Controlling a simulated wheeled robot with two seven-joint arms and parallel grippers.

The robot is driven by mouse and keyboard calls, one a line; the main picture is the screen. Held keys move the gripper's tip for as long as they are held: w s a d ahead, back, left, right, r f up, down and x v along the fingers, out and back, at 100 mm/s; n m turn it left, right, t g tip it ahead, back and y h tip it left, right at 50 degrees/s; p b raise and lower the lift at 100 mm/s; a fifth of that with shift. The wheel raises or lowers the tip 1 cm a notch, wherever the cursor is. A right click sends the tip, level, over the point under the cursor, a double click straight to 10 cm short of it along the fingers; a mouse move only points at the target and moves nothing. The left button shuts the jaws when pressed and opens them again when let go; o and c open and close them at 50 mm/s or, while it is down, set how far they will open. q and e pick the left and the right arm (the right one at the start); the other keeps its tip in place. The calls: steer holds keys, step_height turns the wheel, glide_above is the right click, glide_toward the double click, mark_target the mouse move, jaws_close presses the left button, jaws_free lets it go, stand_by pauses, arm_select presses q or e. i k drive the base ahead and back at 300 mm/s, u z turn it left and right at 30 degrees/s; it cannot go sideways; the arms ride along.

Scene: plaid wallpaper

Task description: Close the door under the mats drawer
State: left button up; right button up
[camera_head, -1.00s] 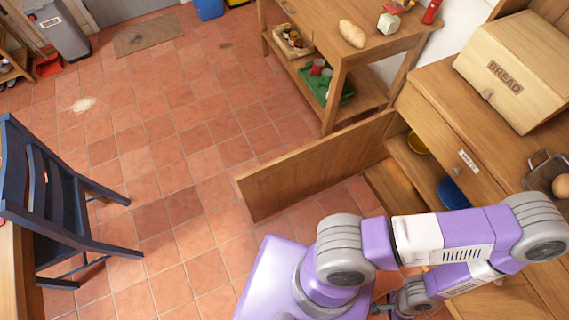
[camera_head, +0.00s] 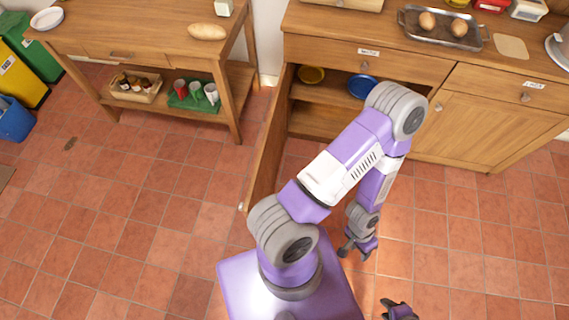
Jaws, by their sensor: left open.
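The open wooden door (camera_head: 264,155) hangs from the left side of the lower cabinet and stands out into the room, with a small knob (camera_head: 241,207) near its free edge. Above the opening is a closed drawer (camera_head: 340,59) with a small label too small to read. My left gripper (camera_head: 352,250) is open and empty, over the floor to the right of the door and apart from it. My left arm crosses in front of the cabinet's opening. My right gripper (camera_head: 392,307) shows only partly at the bottom edge; its jaw state is unclear.
A wooden side table (camera_head: 140,40) with a bread loaf (camera_head: 207,32) stands left of the door. The counter holds a tray of eggs (camera_head: 444,32). Tiled floor is clear on both sides.

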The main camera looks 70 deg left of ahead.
mark_target(264, 177)
steer(key=z, duration=0.65)
steer(key=k, duration=0.7)
steer(key=z, duration=0.9)
steer(key=k, duration=1.15)
steer(key=u, duration=1.9)
steer(key=k, duration=0.55)
steer(key=u, duration=0.85)
steer(key=i, duration=0.5)
steer(key=z, duration=0.05)
